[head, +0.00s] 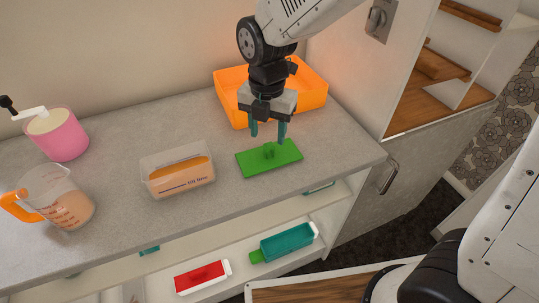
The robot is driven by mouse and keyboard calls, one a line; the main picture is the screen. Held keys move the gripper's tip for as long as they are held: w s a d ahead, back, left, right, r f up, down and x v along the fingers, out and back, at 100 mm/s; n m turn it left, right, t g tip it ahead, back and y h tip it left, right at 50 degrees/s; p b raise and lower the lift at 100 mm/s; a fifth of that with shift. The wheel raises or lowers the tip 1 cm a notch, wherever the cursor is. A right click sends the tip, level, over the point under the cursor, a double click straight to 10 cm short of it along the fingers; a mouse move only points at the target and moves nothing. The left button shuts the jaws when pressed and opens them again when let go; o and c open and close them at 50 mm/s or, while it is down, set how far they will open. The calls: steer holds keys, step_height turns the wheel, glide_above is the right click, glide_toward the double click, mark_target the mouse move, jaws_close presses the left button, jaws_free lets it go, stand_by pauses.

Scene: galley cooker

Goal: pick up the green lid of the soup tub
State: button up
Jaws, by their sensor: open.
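The green lid (258,164) lies flat on the grey counter. A small green knob stands up from its middle. My gripper (268,134) is open and points down above the lid, with its two teal fingers apart on either side above the knob. I cannot tell the exact gap between the fingertips and the lid. The soup tub (178,181), clear with orange contents and dark lettering, stands uncovered to the left of the lid.
An orange bin (312,88) stands behind my gripper. A measuring jug (67,198) and a pink container (64,142) stand at the left. The counter (115,150) is bare around the tub.

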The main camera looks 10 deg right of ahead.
mark_target(269, 144)
steer(key=f, duration=0.5)
steer(key=shift+w+d+f, duration=0.15)
steer(key=shift+d+f, duration=0.05)
steer(key=shift+f, duration=0.15)
steer(key=c, duration=1.1)
